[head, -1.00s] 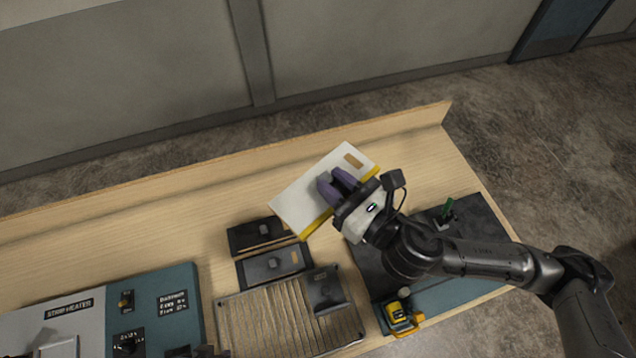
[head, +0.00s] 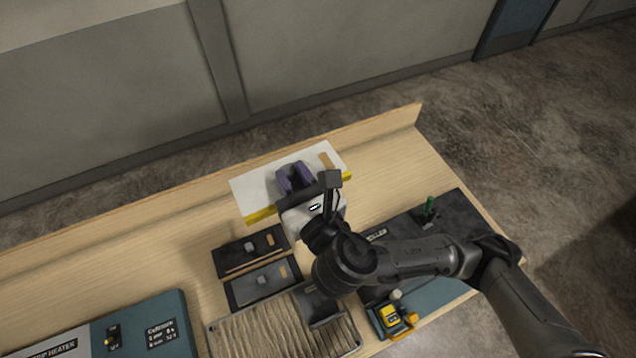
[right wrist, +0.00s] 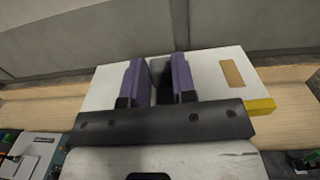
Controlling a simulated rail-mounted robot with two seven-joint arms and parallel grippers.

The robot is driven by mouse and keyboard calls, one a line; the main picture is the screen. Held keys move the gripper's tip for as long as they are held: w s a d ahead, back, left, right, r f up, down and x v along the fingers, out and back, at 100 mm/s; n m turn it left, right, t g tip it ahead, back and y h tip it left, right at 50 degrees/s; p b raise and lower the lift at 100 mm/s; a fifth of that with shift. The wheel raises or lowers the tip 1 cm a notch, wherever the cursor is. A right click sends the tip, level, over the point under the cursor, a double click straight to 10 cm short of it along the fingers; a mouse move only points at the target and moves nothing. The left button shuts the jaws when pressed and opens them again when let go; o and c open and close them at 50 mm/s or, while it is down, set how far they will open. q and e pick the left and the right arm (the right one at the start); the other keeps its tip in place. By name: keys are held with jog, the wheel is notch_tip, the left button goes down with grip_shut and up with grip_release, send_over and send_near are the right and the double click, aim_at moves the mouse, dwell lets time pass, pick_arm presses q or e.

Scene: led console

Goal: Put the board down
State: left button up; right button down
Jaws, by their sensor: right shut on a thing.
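The board (head: 255,182) is a white rectangular panel with a yellow front edge and a small tan patch near its right end. In the head view it is over the back of the wooden bench, near the raised back rail. My right gripper (head: 294,176), with purple fingers, is shut on the board. The right wrist view also shows the board (right wrist: 215,75) with the gripper's fingers (right wrist: 158,80) over its middle. Whether the board touches the bench cannot be told. My left gripper is in neither view.
Two dark boxes (head: 236,262) lie in front of the board. A ribbed tray (head: 265,333), a teal strip heater (head: 150,322), a dark mat (head: 462,216) and a yellow tool (head: 390,317) are on the bench (head: 150,250). Bare wood lies left of the board.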

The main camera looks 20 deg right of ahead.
aim_at(268, 174)
jog(key=w+a+m+h, duration=0.1)
jog(key=w+a, duration=0.1)
jog(key=w+a+m+h, duration=0.1)
jog(key=w+a+h, duration=0.1)
jog(key=a, duration=0.1)
jog(key=shift+w, duration=0.15)
jog(key=f+n+y, duration=0.1)
jog(key=y, duration=0.1)
jog(key=d+f+n+y, duration=0.1)
jog(key=y, duration=0.1)
jog(key=shift+s+n, duration=0.2)
jog(key=shift+n, duration=0.2)
jog(key=s+d+f+n+g+y, duration=0.1)
jog(key=d+f+n+g+y, duration=0.1)
jog(key=f+n+g+y, duration=0.2)
jog(key=s+d+f+n+g+y, duration=0.1)
jog(key=d+f+n+g+y, duration=0.1)
jog(key=f+n+g+y, duration=0.3)
jog(key=shift+s+n+g+y, duration=0.4)
jog(key=shift+n+g+y, duration=1.9)
jog(key=shift+g, duration=1.4)
